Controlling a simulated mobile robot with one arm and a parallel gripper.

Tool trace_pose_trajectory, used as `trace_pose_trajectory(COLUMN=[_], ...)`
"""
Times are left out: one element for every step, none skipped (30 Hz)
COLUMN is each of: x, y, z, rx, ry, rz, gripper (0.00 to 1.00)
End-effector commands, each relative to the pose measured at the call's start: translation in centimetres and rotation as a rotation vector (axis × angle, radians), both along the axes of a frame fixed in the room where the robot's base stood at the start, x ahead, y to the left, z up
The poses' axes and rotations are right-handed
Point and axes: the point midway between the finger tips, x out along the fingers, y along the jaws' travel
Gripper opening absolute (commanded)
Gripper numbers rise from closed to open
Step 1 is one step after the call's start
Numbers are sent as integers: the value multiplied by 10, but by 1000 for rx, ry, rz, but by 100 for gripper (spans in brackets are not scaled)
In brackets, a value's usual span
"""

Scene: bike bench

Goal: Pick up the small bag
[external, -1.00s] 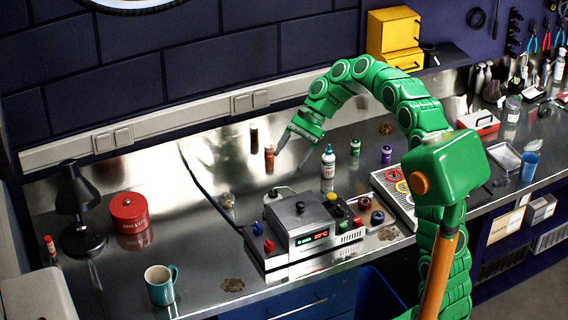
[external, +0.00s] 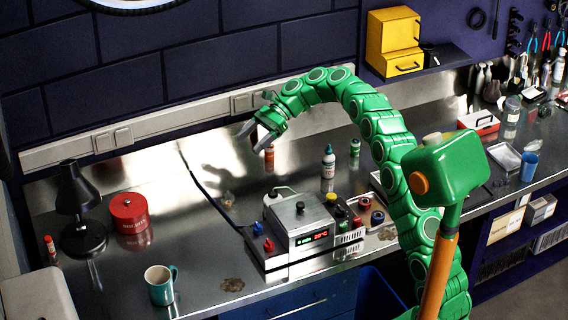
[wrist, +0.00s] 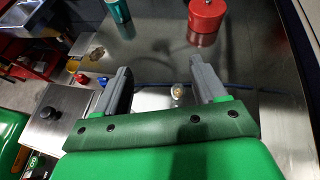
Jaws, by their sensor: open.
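What looks like the small bag (external: 228,199) is a tiny pale, clear-looking thing on the steel bench, left of the grey device with the red display. It also shows in the wrist view (wrist: 178,91), small and far below, between the two fingers and nearer the right one. Its details are too small to tell. My gripper (external: 250,139) is open and empty, raised above the back of the bench, up and to the right of the bag in the external view. Its grey fingers also show in the wrist view (wrist: 162,78), spread apart.
The grey device (external: 302,222) stands right of the bag. A dark cable (external: 204,185) runs behind it. A red tin (external: 128,212), black lamp (external: 77,200) and teal mug (external: 160,284) stand to the left. Bottles (external: 328,162) stand right of the gripper.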

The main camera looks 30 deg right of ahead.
Motion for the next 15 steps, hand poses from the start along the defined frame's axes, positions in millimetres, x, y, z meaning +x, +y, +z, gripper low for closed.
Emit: trace_pose_trajectory(x=[4, 6, 8, 10, 12, 14, 15, 16, 18, 19, 20, 21, 22, 23, 24], y=[1, 1, 2, 2, 2, 2, 3, 3, 3, 3, 4, 4, 4, 4, 4], z=[-4, -5, -6, -7, -7, -8, -8, -9, -10, -11, -11, -12, -13, -14, -15], rx=[5, 7, 10, 12, 15, 19, 21, 22, 24, 25, 27, 29, 30, 31, 33], ry=[11, 16, 23, 27, 30, 35, 39, 42, 47, 50, 53, 57, 61, 64, 69], rz=[-5, -8, -12, -14, -17, -20, -22, -25, -26, -28, -29, -32, -34, -35, -38], gripper=[71, 71, 71, 71, 71, 71, 71, 71, 71, 71, 71, 71, 71, 71, 71])
